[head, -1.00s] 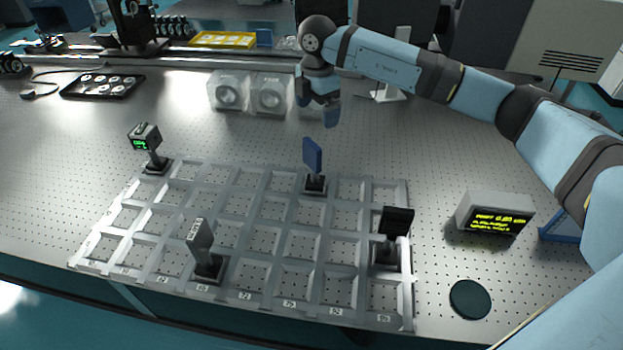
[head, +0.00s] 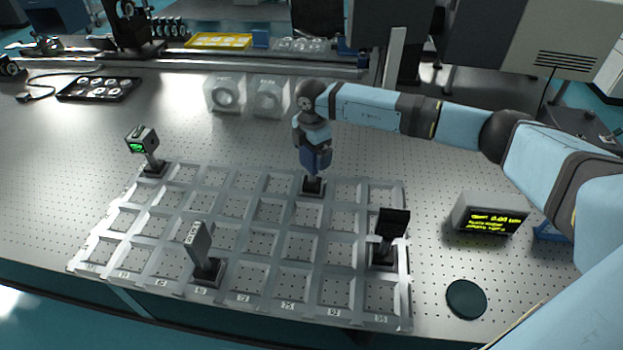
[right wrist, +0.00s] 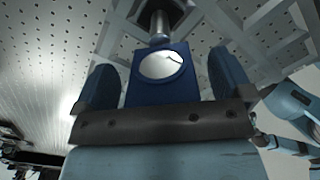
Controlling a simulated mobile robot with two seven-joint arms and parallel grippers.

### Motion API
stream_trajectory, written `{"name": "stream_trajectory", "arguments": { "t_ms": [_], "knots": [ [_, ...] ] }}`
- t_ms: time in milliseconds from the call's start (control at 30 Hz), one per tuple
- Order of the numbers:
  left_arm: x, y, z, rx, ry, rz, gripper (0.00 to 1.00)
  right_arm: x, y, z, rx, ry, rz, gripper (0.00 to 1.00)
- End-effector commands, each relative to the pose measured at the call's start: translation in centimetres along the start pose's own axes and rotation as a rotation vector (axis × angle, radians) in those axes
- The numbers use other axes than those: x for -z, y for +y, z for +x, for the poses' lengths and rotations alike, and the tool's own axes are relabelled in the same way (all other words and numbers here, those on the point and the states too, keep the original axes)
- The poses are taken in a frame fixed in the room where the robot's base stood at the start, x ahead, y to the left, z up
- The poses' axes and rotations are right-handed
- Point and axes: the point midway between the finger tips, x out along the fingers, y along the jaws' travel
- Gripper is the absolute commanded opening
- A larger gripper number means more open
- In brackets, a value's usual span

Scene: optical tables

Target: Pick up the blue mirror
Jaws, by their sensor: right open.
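The blue mirror (head: 309,160) stands upright on a black post and base at the back of the grey grid rack (head: 285,215), partly hidden by my right gripper in the head view. My right gripper (head: 315,162) is down at the mirror. In the right wrist view, the blue mirror plate (right wrist: 160,82) with its round reflective face lies between the two open blue fingers of the right gripper (right wrist: 158,85). A gap shows on each side of the plate. My left gripper is not in view.
A yellow-text display (head: 489,215) and a dark disc (head: 466,299) lie right. Clear blocks (head: 270,98) stand behind.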

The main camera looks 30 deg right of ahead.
Motion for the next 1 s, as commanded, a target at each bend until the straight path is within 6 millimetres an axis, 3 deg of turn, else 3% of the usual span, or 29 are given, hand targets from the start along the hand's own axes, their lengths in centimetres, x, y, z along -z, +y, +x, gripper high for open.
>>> {"name": "stream_trajectory", "arguments": {
  "t_ms": [167,567,1000],
  "knots": [
    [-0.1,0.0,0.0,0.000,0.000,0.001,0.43,0.0,0.0,0.0,-0.001,0.000,0.000,0.98],
    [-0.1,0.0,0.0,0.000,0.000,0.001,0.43,0.0,0.0,0.0,-0.001,0.001,0.000,0.08],
    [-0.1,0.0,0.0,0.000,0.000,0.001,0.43,0.0,0.1,-1.1,-0.003,0.001,0.001,0.07]
  ]
}}
